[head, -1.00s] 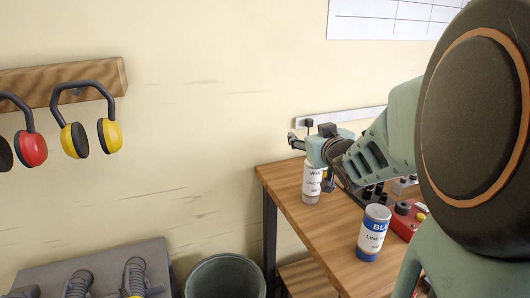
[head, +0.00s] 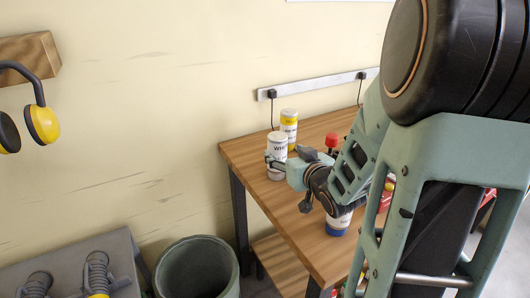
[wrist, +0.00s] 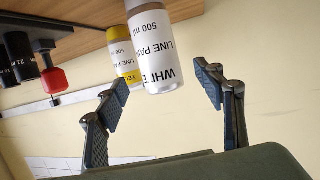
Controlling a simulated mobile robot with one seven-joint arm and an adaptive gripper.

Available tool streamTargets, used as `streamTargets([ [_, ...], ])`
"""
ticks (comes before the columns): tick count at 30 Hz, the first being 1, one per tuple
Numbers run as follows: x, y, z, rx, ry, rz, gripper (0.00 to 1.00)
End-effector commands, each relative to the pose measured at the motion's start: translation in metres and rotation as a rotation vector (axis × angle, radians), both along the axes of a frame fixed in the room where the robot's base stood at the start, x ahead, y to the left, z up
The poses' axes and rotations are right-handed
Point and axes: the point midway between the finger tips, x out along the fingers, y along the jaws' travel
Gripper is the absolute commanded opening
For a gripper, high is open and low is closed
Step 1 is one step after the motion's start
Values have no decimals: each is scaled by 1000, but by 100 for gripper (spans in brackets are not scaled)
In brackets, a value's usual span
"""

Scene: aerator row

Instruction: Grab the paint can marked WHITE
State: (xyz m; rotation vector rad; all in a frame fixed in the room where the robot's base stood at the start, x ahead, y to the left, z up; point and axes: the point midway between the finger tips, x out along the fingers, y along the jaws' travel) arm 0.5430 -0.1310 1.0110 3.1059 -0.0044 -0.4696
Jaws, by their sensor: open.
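The can marked WHITE (head: 277,146) stands upright on the wooden workbench (head: 245,152), near its far left corner. In the wrist view the same can (wrist: 158,52) appears upside down, with its label legible. My gripper (wrist: 158,80) is open, its two fingers apart on either side of the can's line, with a gap visible on both sides.
A yellow-labelled can (head: 289,124) stands close behind the white one. A blue-labelled can (head: 338,224) is partly hidden under my arm. A red-topped item (head: 332,140) stands further right. A bin (head: 198,268) is on the floor left of the bench.

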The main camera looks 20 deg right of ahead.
Motion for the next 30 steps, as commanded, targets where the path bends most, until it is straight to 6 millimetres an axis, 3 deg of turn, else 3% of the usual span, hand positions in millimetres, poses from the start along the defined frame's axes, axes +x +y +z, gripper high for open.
streamTargets([
  [7,16,0,-3,1,0,1,62],
  [18,64,0,-18,1,0,0,62],
  [27,68,0,-19,1,0,0,62],
  [30,68,0,-19,1,0,0,53],
])
